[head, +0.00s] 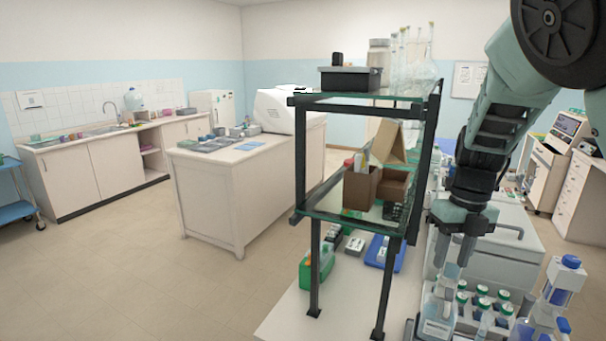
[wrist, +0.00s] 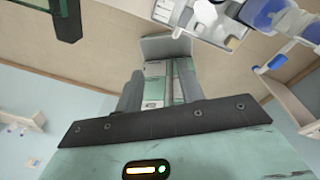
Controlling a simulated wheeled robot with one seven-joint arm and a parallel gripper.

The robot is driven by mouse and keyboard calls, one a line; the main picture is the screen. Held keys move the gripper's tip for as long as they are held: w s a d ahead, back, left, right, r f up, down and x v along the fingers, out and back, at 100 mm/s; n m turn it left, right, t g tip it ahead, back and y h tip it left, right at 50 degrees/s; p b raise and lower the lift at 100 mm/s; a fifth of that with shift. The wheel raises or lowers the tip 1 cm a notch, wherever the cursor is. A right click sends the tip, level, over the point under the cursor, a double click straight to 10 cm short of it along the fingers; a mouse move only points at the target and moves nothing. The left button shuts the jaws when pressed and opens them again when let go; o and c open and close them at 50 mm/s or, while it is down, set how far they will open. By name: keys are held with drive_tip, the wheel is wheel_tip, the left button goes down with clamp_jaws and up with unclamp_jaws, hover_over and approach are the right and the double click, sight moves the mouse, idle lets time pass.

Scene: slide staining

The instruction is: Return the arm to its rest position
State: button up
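My arm comes down from the top right of the head view. My gripper (head: 456,262) hangs with its fingers pointing down, to the right of the shelf rack and over the crowded bench. Its two fingers are apart, with a gap between them. A clear bottle (head: 438,312) stands just below the fingertips; whether they touch it I cannot tell. In the wrist view my gripper (wrist: 160,88) also shows two dark fingers apart. A pale green and white shape shows between them, with a grey plate (wrist: 165,47) beyond; I cannot make out what these are.
A dark-framed glass shelf rack (head: 312,200) holding boxes and glassware stands close left of my arm. Green-capped bottles (head: 482,300) and a blue-capped bottle (head: 545,305) crowd the bench below right. A white island bench (head: 215,195) stands farther left, with open floor before it.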

drive_tip(key=s+a+f+m+b, duration=0.5)
drive_tip(key=s+m, duration=0.3)
drive_tip(key=m, duration=0.1)
drive_tip(key=s+a+f+m+b, duration=0.4)
drive_tip(key=s+a+f+m, duration=0.1)
drive_tip(key=s+m, duration=0.4)
drive_tip(key=s+a+f+m+t+b, duration=0.1)
drive_tip(key=s+a+f+m+b, duration=0.4)
drive_tip(key=s+m, duration=0.4)
drive_tip(key=shift+a+f+m+b, duration=0.2)
drive_tip(key=shift+a+m+b, duration=0.15)
drive_tip(key=shift+a+m, duration=0.45)
